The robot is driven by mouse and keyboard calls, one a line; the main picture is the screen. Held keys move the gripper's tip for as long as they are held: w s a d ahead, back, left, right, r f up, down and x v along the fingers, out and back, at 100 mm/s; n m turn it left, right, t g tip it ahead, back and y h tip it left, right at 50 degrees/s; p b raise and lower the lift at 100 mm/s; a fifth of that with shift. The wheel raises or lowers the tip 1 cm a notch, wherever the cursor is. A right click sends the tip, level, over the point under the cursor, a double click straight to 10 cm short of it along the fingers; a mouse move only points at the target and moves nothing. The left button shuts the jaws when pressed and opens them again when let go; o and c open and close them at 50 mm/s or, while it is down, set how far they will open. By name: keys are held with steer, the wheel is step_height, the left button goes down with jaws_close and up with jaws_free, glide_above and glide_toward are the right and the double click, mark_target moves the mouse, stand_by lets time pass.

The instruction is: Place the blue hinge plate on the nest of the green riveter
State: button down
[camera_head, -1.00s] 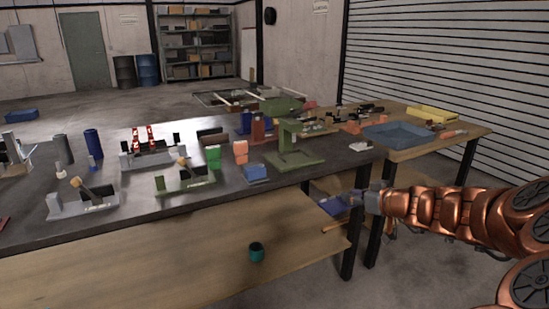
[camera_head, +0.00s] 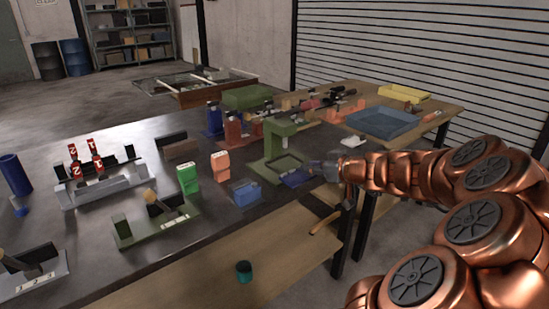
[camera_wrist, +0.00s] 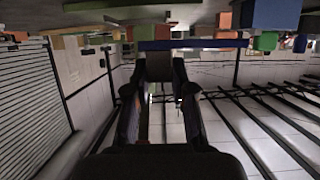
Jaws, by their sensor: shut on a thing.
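The green riveter (camera_head: 281,138) stands upright near the table's right end, its head above a flat green base (camera_head: 262,170). My gripper (camera_head: 318,171) is shut on the blue hinge plate (camera_head: 296,179) and holds it roughly level at the front right of that base. The plate overlaps the base's edge in the picture; whether it touches cannot be told. In the wrist view the plate is a thin blue bar (camera_wrist: 193,45) across the ends of my gripper's fingers (camera_wrist: 160,68). The nest lies low under the riveter head and is not clearly made out.
A blue box (camera_head: 246,193), an orange block (camera_head: 221,166) and a green block (camera_head: 187,178) stand left of the riveter. A red-orange device (camera_head: 234,131) stands behind it. A blue tray (camera_head: 383,122) and a yellow tray (camera_head: 404,92) lie on the wooden table.

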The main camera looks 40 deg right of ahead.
steer(key=d, duration=0.2)
steer(key=p, duration=0.4)
glide_above(296, 165)
steer(key=shift+w+f, duration=0.15)
steer(key=shift+f, duration=0.25)
step_height(296, 165, down, 3)
steer(key=shift+d+f, duration=0.1)
steer(key=shift+f, duration=0.1)
steer(key=shift+f, duration=0.25)
steer(key=c, duration=1)
jaws_free()
steer(key=shift+r, duration=0.2)
